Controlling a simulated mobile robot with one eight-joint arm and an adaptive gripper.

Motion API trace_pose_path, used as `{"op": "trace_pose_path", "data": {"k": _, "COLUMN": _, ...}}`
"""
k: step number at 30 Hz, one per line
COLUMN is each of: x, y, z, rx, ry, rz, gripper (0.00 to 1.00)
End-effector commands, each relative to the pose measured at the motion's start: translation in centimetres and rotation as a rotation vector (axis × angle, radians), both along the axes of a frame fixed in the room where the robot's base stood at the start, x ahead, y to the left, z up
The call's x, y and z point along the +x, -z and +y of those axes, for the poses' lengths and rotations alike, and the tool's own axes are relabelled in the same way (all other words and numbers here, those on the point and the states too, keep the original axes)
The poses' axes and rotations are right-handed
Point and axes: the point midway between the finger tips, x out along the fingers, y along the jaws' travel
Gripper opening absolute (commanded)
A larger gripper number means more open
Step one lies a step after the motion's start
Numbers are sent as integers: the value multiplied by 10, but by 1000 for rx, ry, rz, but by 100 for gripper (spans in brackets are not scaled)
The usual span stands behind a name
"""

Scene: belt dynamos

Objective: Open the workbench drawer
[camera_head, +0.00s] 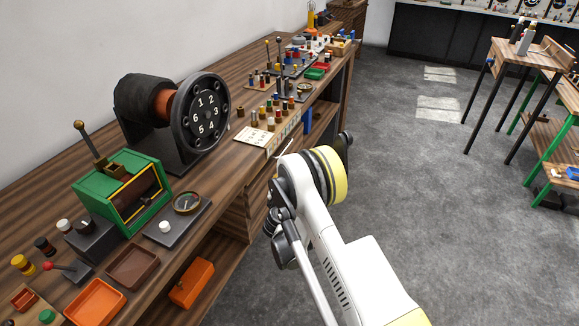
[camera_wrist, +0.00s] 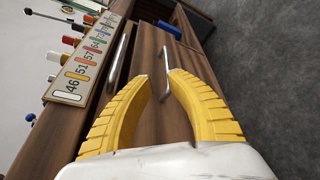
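The wooden workbench (camera_head: 245,88) runs along the left wall, with wooden fronts below its top. In the wrist view the bench fronts appear sideways. One drawer front carries a silver bar handle (camera_wrist: 117,62) beside the number strip. A second silver bar handle (camera_wrist: 165,62) sits on the wooden front (camera_wrist: 155,125) further right. My gripper (camera_wrist: 160,77) has two yellow ribbed fingers, open, with their tips on either side of this second handle. The right tip looks very near it; I cannot tell whether it touches. In the head view my arm hides the fingers.
A strip with numbered labels (camera_wrist: 75,83) and colored pegs lies along the bench edge. On the bench stand a numbered dial machine (camera_head: 205,112) and a green box (camera_head: 125,195). An orange box (camera_head: 192,283) sits on the lower shelf. The grey floor (camera_head: 430,200) right of the bench is clear.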

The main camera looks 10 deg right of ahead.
Motion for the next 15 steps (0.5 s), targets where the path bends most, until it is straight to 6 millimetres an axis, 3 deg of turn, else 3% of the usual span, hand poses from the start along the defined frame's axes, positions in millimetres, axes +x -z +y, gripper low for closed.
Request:
{"op": "trace_pose_path", "data": {"k": 5, "x": 4, "y": 19, "z": -4, "rx": 51, "ry": 21, "rz": 4, "gripper": 20}}
{"op": "trace_pose_path", "data": {"k": 15, "x": 64, "y": 34, "z": -22, "rx": 48, "ry": 20, "rz": 4, "gripper": 20}}
